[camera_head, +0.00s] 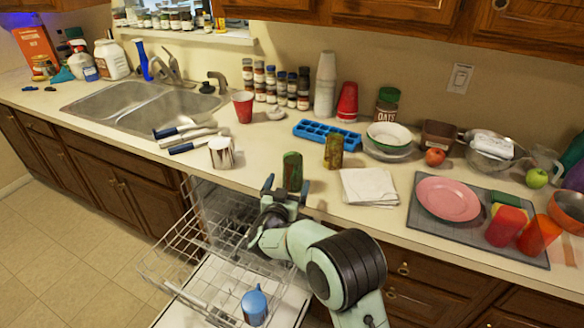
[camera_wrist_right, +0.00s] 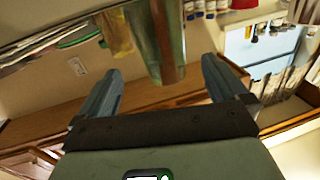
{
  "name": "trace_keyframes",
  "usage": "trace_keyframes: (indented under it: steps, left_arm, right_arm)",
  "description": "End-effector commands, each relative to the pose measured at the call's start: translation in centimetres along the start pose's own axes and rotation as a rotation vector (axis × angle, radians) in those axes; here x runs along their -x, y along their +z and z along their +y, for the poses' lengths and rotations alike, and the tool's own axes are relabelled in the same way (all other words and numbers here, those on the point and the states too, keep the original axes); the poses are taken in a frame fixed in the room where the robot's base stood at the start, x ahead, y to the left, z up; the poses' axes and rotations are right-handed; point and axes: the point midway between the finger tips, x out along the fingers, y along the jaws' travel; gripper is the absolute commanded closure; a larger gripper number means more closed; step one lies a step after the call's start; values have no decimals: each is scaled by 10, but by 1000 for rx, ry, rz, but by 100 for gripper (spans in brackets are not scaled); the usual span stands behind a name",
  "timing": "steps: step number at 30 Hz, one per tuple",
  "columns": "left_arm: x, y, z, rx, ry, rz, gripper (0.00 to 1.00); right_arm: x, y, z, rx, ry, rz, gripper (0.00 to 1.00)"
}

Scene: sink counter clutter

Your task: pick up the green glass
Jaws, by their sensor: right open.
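My left gripper is not in view.
A white napkin (camera_head: 370,187) lies right of the glasses, and a blue ice tray (camera_head: 327,134) lies behind. A mug (camera_head: 221,153) stands to the left. Below, an open dishwasher rack (camera_head: 190,240) and a blue cup (camera_head: 254,306) lie near my right arm.

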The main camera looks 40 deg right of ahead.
Motion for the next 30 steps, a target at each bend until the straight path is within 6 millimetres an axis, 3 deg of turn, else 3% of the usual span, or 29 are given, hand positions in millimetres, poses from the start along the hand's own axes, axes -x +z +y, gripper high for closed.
trace_keyframes:
  steps: [4,11,21,30]
  left_arm:
    - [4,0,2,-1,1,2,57]
    - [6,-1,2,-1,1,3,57]
    - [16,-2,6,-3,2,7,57]
    - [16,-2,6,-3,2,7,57]
  right_arm:
    - [-28,0,0,1,2,0,0]
    - [-45,1,0,1,-1,-1,0]
    - [-90,1,-2,1,-1,-1,0]
    - [-94,2,-2,1,-3,-2,0]
